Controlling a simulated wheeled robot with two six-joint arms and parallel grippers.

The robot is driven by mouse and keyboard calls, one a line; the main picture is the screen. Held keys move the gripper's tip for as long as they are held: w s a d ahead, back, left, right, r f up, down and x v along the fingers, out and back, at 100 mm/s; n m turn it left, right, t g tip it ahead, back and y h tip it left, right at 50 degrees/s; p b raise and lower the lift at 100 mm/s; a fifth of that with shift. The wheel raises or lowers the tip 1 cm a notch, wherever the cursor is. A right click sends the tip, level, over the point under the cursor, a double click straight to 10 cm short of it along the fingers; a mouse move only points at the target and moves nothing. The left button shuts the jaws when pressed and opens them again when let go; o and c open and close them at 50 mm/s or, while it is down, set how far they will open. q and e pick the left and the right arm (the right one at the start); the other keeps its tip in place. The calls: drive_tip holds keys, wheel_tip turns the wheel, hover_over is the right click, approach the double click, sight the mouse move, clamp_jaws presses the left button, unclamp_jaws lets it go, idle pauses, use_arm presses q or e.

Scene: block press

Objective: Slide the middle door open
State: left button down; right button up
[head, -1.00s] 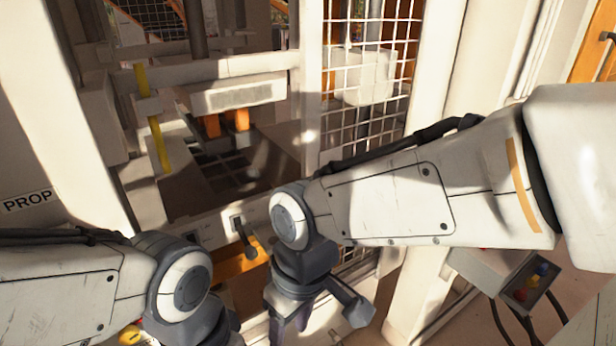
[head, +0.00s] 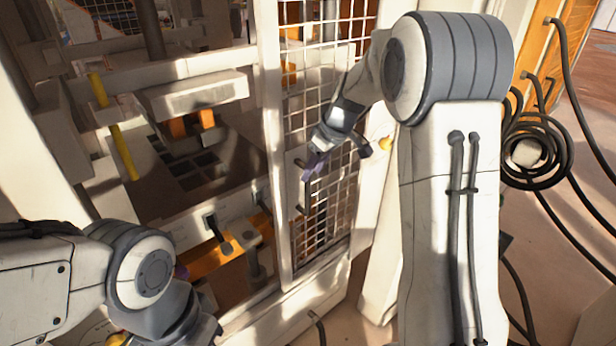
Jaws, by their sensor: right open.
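A white-framed mesh door (head: 272,130) stands right of the press opening, which shows uncovered from here. A slim upright dark handle (head: 305,196) sits on its lower half. My right gripper (head: 314,168) is open, with purple fingertips at the top of the handle. Nothing shows held between the fingers. I cannot tell whether they touch the handle. My left arm comes in at the lower left, and its gripper (head: 188,325) is largely cut off and hidden by the arm, so its jaws cannot be read.
The white press head (head: 195,93) with orange parts stands inside the opening, above a dark slotted bed (head: 190,165). A yellow bar (head: 113,125) is at its left. Coiled black hoses (head: 535,150) hang at the right. Bare floor shows at far right.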

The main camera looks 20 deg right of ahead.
drive_tip(key=shift+p+x, duration=0.65)
drive_tip(key=shift+x, duration=1.95)
clamp_jaws()
